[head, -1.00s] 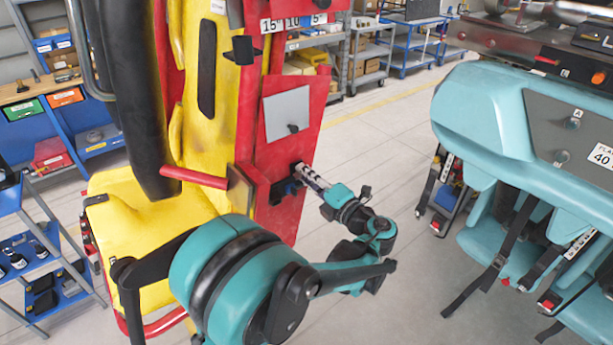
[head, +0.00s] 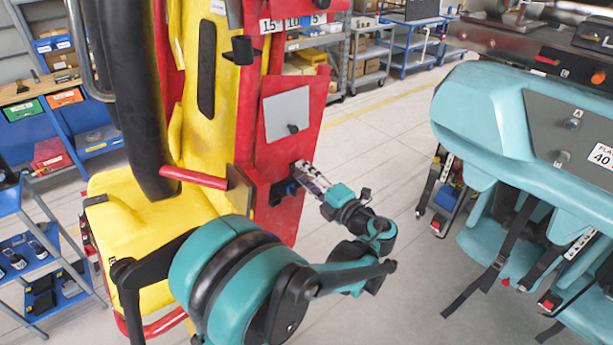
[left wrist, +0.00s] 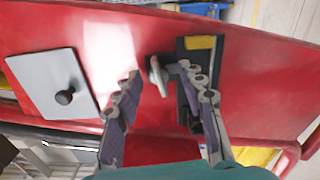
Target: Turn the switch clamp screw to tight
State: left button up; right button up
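The clamp screw, a small grey handle (left wrist: 157,77), stands out from the red panel (left wrist: 260,90) in the left wrist view. It is beside a black switch mount (left wrist: 186,105) with a yellow strip. My left gripper (left wrist: 158,74) is open, with one finger on each side of the handle. The right finger overlaps the mount; I cannot tell whether either finger touches the handle. In the head view my left gripper (head: 298,171) is at the red panel (head: 263,160), and its fingers hide the screw. My right gripper is out of view.
A grey plate with a black knob (head: 287,113) is above the gripper on the panel. A red padded bar (head: 195,178) and yellow seat (head: 135,215) are at left. A teal coaster car (head: 490,110) stands at right. Open floor lies between.

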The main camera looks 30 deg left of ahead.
pick_arm(q)
jog(key=v, duration=1.2)
jog(key=shift+a, duration=0.1)
